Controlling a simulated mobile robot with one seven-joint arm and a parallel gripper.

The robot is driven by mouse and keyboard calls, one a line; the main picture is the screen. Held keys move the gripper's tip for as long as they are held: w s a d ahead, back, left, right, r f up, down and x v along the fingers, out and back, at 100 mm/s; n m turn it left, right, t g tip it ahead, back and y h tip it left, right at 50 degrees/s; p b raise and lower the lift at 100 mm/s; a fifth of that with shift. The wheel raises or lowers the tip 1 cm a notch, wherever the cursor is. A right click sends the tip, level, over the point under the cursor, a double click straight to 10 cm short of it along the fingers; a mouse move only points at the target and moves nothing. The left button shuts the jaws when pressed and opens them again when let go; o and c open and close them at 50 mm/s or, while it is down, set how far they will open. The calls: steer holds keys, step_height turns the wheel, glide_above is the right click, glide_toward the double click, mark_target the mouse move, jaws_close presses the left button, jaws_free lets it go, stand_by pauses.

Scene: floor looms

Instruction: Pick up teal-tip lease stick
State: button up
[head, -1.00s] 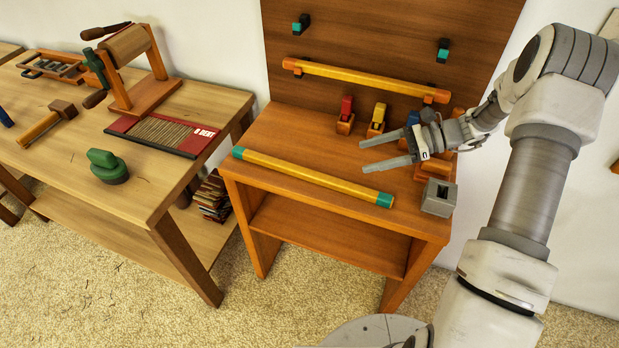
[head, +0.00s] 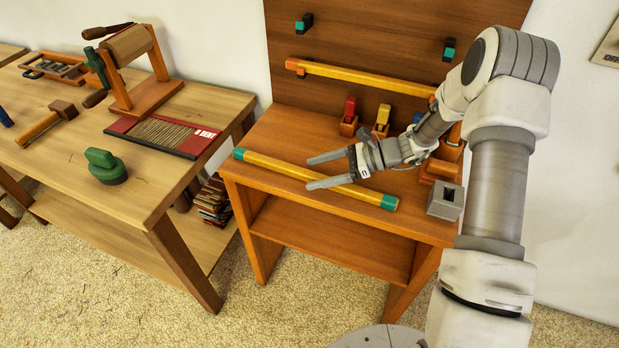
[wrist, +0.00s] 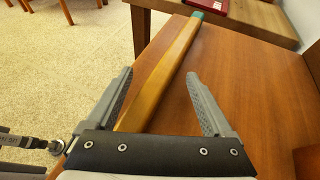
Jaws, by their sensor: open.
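The teal-tip lease stick (head: 272,165) is a long yellow bar with teal ends. It lies flat and slantwise along the front of the small wooden table (head: 300,218). My gripper (head: 310,173) is open and empty, over the middle of the stick. Its fingers point left and cover part of the bar. In the wrist view the stick (wrist: 168,72) runs between the two spread fingers of my gripper (wrist: 159,76), closer to the left one. Its far teal end shows at the top; its near end is hidden. I cannot tell the exact height above it.
An orange-tip stick (head: 350,74) rests on pegs on the upright back board (head: 380,25), with teal-faced pegs above. Red and yellow small items (head: 382,115) stand in holders behind my gripper. A grey block (head: 445,201) sits at the right corner. A workbench (head: 60,150) stands left.

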steer(key=shift+a+f, duration=0.15)
steer(key=shift+a, duration=0.2)
jaws_close()
stand_by(0.3)
